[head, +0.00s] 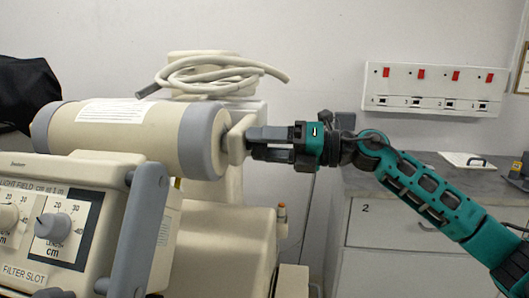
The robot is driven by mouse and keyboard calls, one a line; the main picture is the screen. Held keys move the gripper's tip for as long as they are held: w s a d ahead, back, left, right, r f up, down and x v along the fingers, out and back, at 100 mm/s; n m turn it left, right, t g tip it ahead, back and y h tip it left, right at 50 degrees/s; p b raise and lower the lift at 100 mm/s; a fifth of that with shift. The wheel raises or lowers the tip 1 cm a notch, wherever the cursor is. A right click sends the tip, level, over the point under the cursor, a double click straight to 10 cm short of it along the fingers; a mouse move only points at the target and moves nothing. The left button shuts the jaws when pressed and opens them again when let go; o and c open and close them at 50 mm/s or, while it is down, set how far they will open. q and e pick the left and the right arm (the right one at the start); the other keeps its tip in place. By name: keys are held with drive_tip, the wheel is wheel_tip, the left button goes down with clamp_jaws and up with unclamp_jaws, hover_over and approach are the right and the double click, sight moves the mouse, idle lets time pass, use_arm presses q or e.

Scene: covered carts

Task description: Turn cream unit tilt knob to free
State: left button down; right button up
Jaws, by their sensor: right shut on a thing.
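The cream unit (130,135) is at the left, a cylinder with grey end bands lying across its body. The cream tilt knob (239,123) sticks out of the cylinder's right end. My right gripper (250,141) comes in from the right and is shut on the tilt knob. Its fingers hide part of the knob, and I cannot read any mark that shows the knob's setting. My left gripper is not in view.
A coiled pale cable (215,76) lies on top of the unit behind the cylinder. A control panel (52,222) with dials and a grey handle (138,235) is in front. A grey counter (400,180) with drawers stands at the right, below a white socket strip (434,88).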

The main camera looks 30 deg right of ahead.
drive_tip(key=shift+f+n, duration=0.1)
drive_tip(key=shift+n, duration=0.4)
drive_tip(key=shift+n+b, duration=0.3)
drive_tip(key=o, duration=1)
drive_tip(key=shift+o, duration=0.2)
